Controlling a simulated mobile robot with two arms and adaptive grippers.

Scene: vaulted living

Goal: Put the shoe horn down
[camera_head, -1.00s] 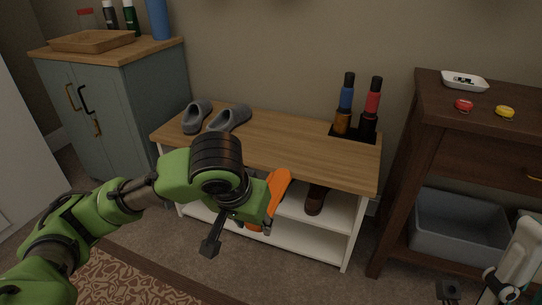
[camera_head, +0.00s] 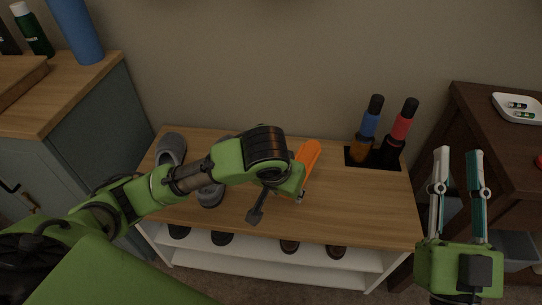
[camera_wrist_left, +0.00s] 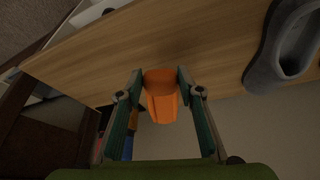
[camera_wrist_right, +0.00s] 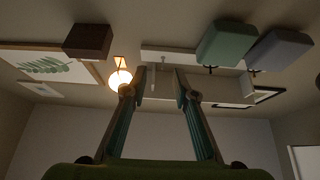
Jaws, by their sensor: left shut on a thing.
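The orange shoe horn (camera_head: 309,154) shows above the wooden top of the shoe bench (camera_head: 345,205) in the head view, tilted. My left gripper (camera_head: 300,188) is shut on it; in the left wrist view the shoe horn (camera_wrist_left: 161,98) sits between the two fingertips. The gripper's body hides part of it in the head view. I cannot tell whether the shoe horn touches the bench top. My right gripper (camera_head: 457,158) is raised at the right, in front of the dark side table, with its fingers apart and nothing between them.
Grey slippers (camera_head: 171,150) lie on the bench's left part, partly behind my left arm. The bench's right front is clear. A dark table (camera_head: 490,135) stands at right.

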